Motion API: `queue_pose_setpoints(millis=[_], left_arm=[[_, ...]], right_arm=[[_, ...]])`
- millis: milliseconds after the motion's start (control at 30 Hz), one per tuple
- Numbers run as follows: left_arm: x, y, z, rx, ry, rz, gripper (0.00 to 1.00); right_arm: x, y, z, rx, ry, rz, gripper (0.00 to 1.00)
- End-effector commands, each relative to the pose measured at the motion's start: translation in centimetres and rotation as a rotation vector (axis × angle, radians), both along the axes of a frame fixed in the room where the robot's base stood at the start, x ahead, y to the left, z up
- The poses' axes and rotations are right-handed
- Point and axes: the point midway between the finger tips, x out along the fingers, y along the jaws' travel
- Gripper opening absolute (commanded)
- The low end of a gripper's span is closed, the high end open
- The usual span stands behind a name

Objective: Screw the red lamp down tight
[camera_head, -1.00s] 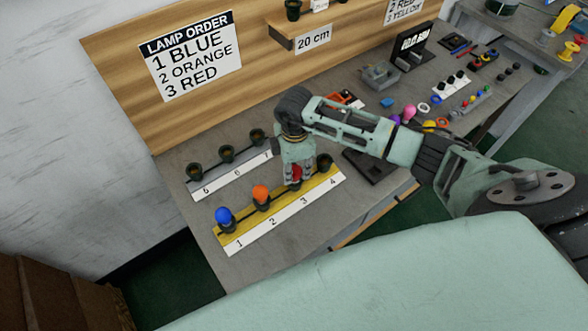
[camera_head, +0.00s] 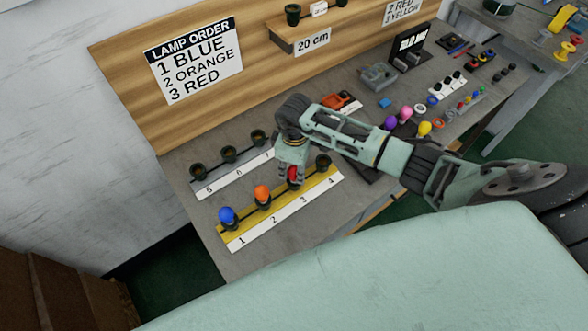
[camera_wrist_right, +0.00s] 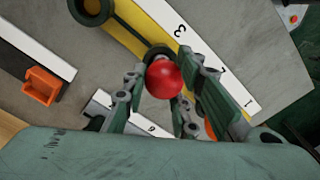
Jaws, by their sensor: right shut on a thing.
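The red lamp (camera_head: 293,173) is at the socket numbered 3 on the yellow strip (camera_head: 317,183). My right gripper (camera_head: 292,180) comes down over it and is shut on it. In the right wrist view the red lamp (camera_wrist_right: 164,79) shows between the two fingers, with a dark socket (camera_wrist_right: 158,51) partly hidden behind it. I cannot tell how deep its thread sits. The blue lamp (camera_head: 227,215) stands at 1 and the orange lamp (camera_head: 263,194) at 2. The socket at 4 (camera_head: 323,161) is empty. My left gripper is not in view.
A grey strip with several empty sockets (camera_head: 229,154) lies behind the yellow strip. Purple, pink and yellow lamps (camera_head: 405,113) lie to the right beyond my arm. A lamp order sign (camera_head: 193,60) hangs on the wooden back panel.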

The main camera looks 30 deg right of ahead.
Motion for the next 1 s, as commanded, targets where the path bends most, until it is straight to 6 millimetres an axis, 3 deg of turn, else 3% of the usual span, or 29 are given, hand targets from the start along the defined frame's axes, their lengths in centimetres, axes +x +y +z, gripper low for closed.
queue_pose_setpoints(millis=[100, 133, 367, 833, 1000], left_arm=[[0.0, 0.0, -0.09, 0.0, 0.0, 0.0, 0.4], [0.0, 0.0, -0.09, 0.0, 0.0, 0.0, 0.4], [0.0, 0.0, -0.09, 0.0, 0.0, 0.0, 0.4], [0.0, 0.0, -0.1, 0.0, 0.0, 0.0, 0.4], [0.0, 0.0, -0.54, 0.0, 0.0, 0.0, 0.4]], right_arm=[[-0.02, 0.13, -0.08, 0.002, 0.001, 0.003, 0.06], [-0.02, 0.13, -0.08, 0.002, 0.001, 0.004, 0.28], [0.0, 0.09, -0.06, 0.001, 0.0, 0.005, 0.48], [0.02, 0.02, -0.05, 0.0, 0.0, 0.009, 0.48], [0.11, -0.07, -0.12, -0.002, -0.002, 0.165, 0.48]])
